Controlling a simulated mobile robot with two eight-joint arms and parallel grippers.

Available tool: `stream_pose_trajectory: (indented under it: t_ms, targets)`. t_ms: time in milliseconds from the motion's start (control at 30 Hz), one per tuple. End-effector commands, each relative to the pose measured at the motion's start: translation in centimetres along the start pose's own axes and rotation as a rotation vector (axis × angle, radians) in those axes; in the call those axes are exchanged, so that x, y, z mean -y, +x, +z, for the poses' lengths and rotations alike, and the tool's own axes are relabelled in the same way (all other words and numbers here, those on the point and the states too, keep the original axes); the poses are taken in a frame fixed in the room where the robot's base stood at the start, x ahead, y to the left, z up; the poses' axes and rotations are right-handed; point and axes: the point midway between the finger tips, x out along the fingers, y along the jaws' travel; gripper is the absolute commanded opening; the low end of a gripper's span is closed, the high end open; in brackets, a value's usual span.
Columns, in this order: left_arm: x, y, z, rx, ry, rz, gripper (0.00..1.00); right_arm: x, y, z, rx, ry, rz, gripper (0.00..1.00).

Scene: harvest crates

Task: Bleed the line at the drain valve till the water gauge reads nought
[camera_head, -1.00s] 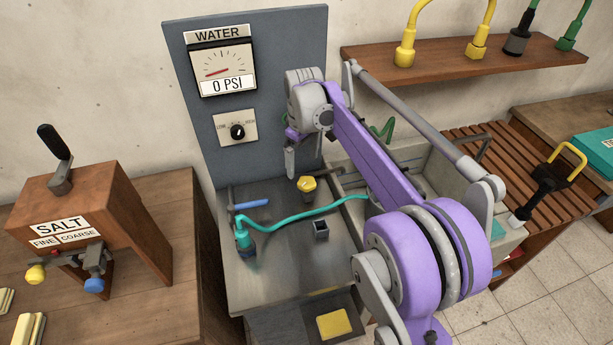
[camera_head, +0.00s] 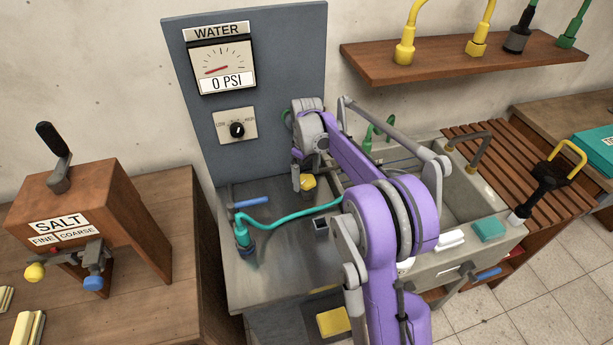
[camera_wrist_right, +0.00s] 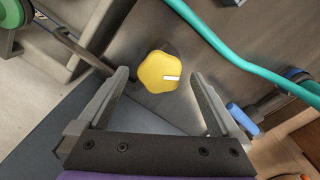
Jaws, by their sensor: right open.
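The water gauge (camera_head: 222,67) on the grey-blue panel reads 0 PSI, its red needle at the low end. A yellow lobed knob (camera_head: 309,183) with a white mark sits over the steel counter by the sink; I take it for the drain valve. My right gripper (camera_head: 297,184) is open beside the knob. In the right wrist view, the yellow knob (camera_wrist_right: 158,72) shows between and just beyond the two open fingertips, with no visible contact. A low-high dial (camera_head: 237,130) is below the gauge. My left gripper is out of view.
A teal hose (camera_head: 290,221) crosses the counter near a blue-handled lever (camera_head: 252,203). The sink (camera_head: 475,195) lies to the right, with a teal sponge (camera_head: 488,229) on its front rim. A wooden salt dispenser (camera_head: 90,215) stands at left.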

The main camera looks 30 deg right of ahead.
Motion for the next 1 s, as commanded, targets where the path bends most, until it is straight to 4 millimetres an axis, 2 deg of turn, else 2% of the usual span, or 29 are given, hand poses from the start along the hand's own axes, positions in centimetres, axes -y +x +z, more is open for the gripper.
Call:
stream_pose_trajectory:
  t_ms: [367, 800, 833, 1000]
  targets:
    - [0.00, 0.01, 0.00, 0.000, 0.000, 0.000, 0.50, 0.02, 0.58, 0.00, 0.000, 0.000, 0.000, 0.98]
    - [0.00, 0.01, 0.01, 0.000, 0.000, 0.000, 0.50, 0.02, 0.55, 0.00, 0.000, 0.000, 0.000, 0.19]
    - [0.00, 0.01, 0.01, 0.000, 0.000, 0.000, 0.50, 0.02, 0.55, 0.00, 0.000, 0.000, 0.000, 0.16]
    - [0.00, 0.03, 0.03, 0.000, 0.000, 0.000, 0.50, 0.02, 0.55, 0.01, 0.000, 0.010, 0.000, 0.16]
